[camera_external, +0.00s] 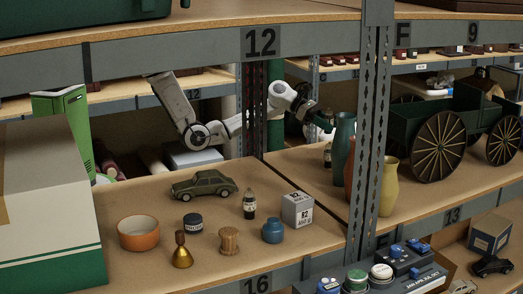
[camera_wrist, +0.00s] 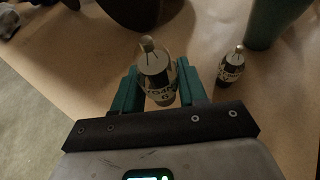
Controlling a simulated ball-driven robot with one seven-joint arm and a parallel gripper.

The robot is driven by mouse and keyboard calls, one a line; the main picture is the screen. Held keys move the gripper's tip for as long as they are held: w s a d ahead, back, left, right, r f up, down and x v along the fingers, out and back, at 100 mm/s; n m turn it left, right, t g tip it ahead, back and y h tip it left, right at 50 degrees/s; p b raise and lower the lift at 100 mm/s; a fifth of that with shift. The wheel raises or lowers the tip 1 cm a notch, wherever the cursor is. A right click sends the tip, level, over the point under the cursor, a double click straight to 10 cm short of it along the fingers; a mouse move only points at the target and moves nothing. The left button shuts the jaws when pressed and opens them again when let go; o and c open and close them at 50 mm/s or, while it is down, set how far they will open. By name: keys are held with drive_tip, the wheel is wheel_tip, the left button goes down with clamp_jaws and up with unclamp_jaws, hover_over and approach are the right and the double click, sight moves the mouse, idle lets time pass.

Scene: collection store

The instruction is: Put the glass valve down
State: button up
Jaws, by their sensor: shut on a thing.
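My gripper (camera_wrist: 157,90) has its two teal fingers shut on the glass valve (camera_wrist: 155,68), a rounded pale body with a small top cap and a dark lettered label. The valve stands roughly upright between the fingers in the wrist view. I cannot tell whether its base touches the shelf. In the external view my gripper (camera_external: 322,122) is at the far side of the right shelf bay, close to the tall green vase. The held valve cannot be made out clearly there.
A similar small labelled piece (camera_wrist: 231,66) stands right of the held valve. A green vase (camera_wrist: 275,20) and a dark round vessel (camera_wrist: 145,10) stand beyond. The shelf edge lies to the left. A yellow vase (camera_external: 383,185) and green wagon (camera_external: 430,125) share this bay.

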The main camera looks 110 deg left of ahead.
wheel_tip(320, 180, down, 8)
drive_tip(key=shift+r+b, duration=0.2)
drive_tip(key=shift+b, duration=0.8)
drive_tip(key=shift+f, duration=0.1)
drive_tip(key=o, duration=1)
drive_tip(key=shift+o, duration=0.2)
drive_tip(key=p+v, duration=0.2)
drive_tip(key=v, duration=1)
drive_tip(key=shift+p, duration=0.4)
